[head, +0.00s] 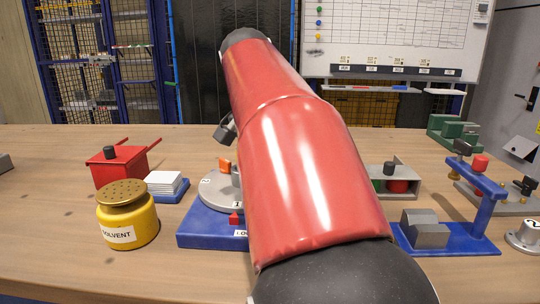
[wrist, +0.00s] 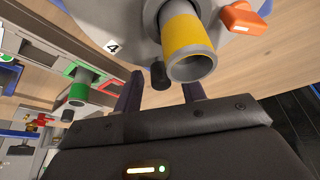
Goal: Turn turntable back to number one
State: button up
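The turntable (head: 213,193) is a pale grey disc on a blue base (head: 205,236), partly hidden behind my red arm in the head view. A label that looks like 1 (head: 238,204) sits just above a red pointer (head: 234,218). In the wrist view the disc (wrist: 128,22) fills the top, with a label 4 (wrist: 112,46), a grey tube with a yellow band (wrist: 187,38) and an orange part (wrist: 241,17). A black peg (wrist: 158,76) shows between the fingertips of my gripper (wrist: 162,92). The fingers are apart; I cannot tell whether either touches the peg.
A yellow solvent pot (head: 127,218), a red box (head: 118,165) and a blue tray with white cards (head: 167,193) stand left of the turntable. A blue stand (head: 483,212) and a grey holder with green and red parts (head: 410,175) stand right. The front left tabletop is clear.

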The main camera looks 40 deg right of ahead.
jog(key=p+v, duration=0.1)
jog(key=v, duration=0.5)
jog(key=shift+a+r, duration=0.15)
jog(key=shift+r, duration=0.2)
jog(key=shift+s+a+r, duration=0.1)
jog(key=shift+a+r, duration=0.15)
jog(key=shift+r, duration=0.25)
